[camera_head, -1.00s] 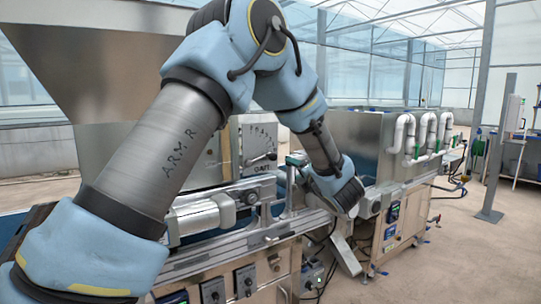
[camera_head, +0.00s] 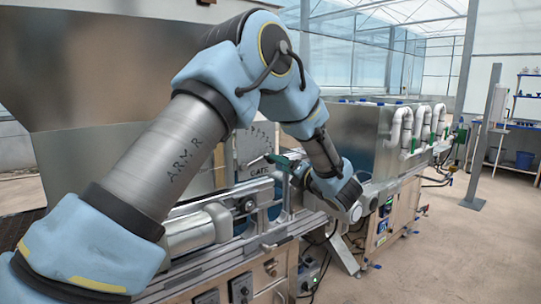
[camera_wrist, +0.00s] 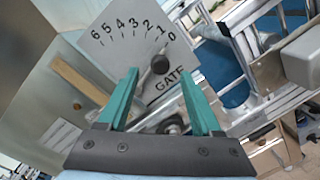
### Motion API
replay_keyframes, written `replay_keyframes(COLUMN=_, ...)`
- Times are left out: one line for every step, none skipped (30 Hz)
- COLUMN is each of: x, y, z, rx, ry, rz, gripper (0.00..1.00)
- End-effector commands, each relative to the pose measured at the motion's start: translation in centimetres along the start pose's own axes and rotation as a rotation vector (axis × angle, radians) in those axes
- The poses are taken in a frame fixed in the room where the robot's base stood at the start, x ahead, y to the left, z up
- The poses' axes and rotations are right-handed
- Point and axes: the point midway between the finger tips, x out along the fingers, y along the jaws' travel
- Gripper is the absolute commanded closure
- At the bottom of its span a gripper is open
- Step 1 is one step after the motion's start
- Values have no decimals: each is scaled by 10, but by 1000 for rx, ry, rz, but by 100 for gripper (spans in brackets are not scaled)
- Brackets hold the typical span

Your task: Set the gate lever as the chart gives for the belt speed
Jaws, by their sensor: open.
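The gate plate (camera_wrist: 112,22) fills the top middle of the wrist view, marked 0 to 6 with the word GATE. A dark round lever knob (camera_wrist: 160,64) shows in front of it, below the 0 and 1 end of the scale. My gripper (camera_wrist: 159,74) is open, its green fingers either side of the knob in the picture; I cannot tell the depth gap. In the head view the plate (camera_head: 262,134) is partly behind my arm, and my gripper (camera_head: 276,159) is close to its right side. I see no readable chart or belt speed.
A large metal hopper (camera_head: 90,60) stands at the left. Rails (camera_head: 255,187) and a cylinder (camera_head: 190,232) lie below the plate. A steel housing with white pipes (camera_head: 398,130) stands to the right. A small display (camera_head: 382,226) is unreadable. Open floor lies at the right.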

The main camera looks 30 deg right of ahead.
Motion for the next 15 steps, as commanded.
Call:
replay_keyframes(x=11, y=4, z=2, rx=2, ry=2, rz=1, gripper=34)
replay_keyframes(x=16, y=4, z=2, rx=2, ry=3, rz=2, gripper=34)
replay_keyframes(x=24, y=4, z=3, rx=2, ry=2, rz=2, gripper=34)
replay_keyframes(x=29, y=4, z=3, rx=2, ry=2, rz=1, gripper=34)
replay_keyframes(x=34, y=3, z=2, rx=2, ry=2, rz=1, gripper=34)
replay_keyframes(x=40, y=3, z=2, rx=2, ry=2, rz=1, gripper=34)
replay_keyframes(x=44, y=3, z=2, rx=2, ry=2, rz=1, gripper=34)
replay_keyframes(x=47, y=2, z=2, rx=1, ry=1, rz=0, gripper=34)
replay_keyframes(x=52, y=2, z=2, rx=1, ry=1, rz=0, gripper=34)
replay_keyframes(x=55, y=2, z=2, rx=1, ry=1, rz=0, gripper=34)
replay_keyframes(x=57, y=2, z=1, rx=1, ry=1, rz=0, gripper=34)
replay_keyframes(x=60, y=1, z=1, rx=1, ry=1, rz=0, gripper=34)
replay_keyframes(x=61, y=1, z=1, rx=1, ry=1, rz=0, gripper=34)
replay_keyframes(x=62, y=1, z=1, rx=1, ry=1, rz=0, gripper=34)
replay_keyframes(x=63, y=1, z=0, rx=1, ry=0, rz=0, gripper=34)
